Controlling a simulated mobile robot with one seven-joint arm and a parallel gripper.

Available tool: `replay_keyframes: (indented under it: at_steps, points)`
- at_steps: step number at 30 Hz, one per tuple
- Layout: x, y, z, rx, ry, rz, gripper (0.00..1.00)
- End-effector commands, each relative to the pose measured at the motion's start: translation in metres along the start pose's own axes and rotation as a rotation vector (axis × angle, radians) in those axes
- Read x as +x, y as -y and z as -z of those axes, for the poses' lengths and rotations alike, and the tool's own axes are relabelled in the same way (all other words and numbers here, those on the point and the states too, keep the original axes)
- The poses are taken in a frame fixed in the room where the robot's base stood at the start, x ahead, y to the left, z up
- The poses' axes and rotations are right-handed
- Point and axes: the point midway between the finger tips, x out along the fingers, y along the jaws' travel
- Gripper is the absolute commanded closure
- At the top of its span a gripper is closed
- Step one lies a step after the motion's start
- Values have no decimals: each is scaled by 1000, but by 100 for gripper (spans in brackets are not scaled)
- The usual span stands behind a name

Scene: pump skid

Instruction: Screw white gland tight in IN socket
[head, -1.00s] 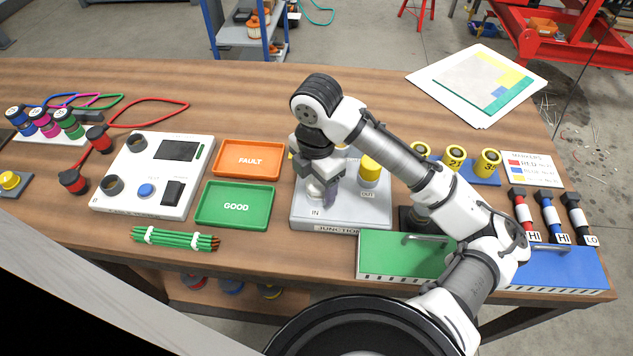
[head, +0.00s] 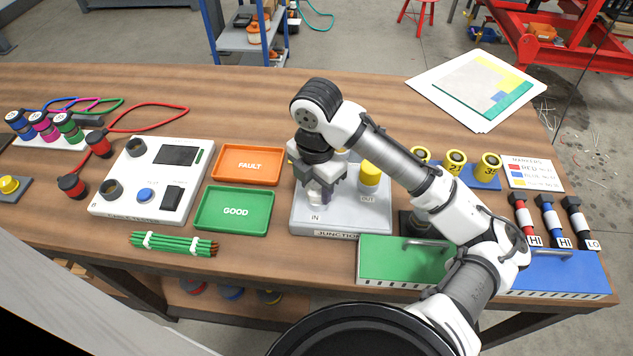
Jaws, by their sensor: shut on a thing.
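The junction box (head: 340,228) is a light grey block on the workbench, with an IN label at its front left and an OUT label at its right. My gripper (head: 318,198) points down over the IN socket and is shut on the white gland (head: 316,200). The gland is mostly hidden by the fingers, so I cannot tell how deep it sits or whether it is seated. A yellow gland (head: 370,174) stands upright at the OUT socket.
Orange FAULT (head: 247,165) and green GOOD (head: 234,209) trays lie left of the box. A green lidded case (head: 400,262) stands at the front right. Yellow numbered rolls (head: 455,163) stand to the right. My arm crosses above the box's right side.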

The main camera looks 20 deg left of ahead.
Motion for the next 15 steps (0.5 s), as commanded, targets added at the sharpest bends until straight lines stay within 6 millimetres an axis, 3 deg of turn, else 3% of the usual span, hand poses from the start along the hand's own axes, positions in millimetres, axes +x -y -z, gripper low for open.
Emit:
replay_keyframes:
  at_steps: [9,15]
  points:
    - [-2,0,0,278,-2,2,79]
    - [-1,0,0,341,-1,2,79]
